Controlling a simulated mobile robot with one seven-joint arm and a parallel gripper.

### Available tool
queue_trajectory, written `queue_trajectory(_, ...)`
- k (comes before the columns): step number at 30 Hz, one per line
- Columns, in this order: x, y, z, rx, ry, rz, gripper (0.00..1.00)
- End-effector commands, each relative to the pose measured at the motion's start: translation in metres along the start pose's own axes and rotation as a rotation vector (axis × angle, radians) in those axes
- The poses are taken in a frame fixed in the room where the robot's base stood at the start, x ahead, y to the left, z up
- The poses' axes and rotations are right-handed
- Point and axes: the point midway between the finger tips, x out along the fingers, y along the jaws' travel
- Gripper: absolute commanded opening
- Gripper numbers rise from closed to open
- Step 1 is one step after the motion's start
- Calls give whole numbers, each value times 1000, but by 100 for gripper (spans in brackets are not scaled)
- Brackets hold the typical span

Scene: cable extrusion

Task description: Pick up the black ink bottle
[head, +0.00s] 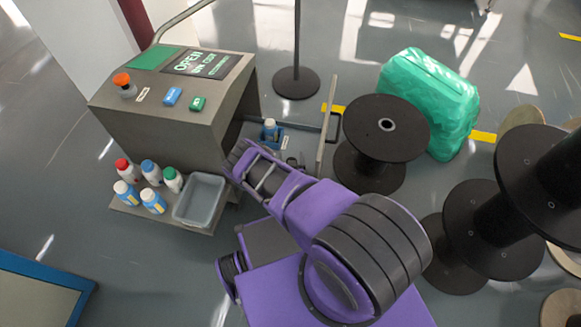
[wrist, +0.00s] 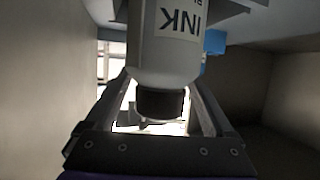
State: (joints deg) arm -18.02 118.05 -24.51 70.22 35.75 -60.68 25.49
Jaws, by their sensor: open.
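A white bottle with a black cap (wrist: 168,60) hangs large in the wrist view, its label reading "INK" upside down in the picture. My gripper (wrist: 164,95) is open, with one finger on each side of the bottle's cap and neck. I cannot tell whether the fingers touch it.
Several bottles with red, white and green caps stand on the machine's lower shelf beside a grey bin (head: 199,199). A blue bottle (head: 270,130) stands behind my gripper. Black spools (head: 386,128) and a green wrapped bundle (head: 428,100) stand to the right.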

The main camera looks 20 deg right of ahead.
Motion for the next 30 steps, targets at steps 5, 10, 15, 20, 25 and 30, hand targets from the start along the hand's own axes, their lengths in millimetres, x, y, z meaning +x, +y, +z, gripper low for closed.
queue_trajectory(5,0,0,0,0,0,0,66)
queue_trajectory(10,0,0,0,0,0,0,36)
queue_trajectory(15,0,0,0,0,0,0,5)
queue_trajectory(20,0,0,-1,0,1,0,0)
queue_trajectory(25,0,0,-1,0,1,0,0)
queue_trajectory(30,-6,0,-18,0,3,1,0)
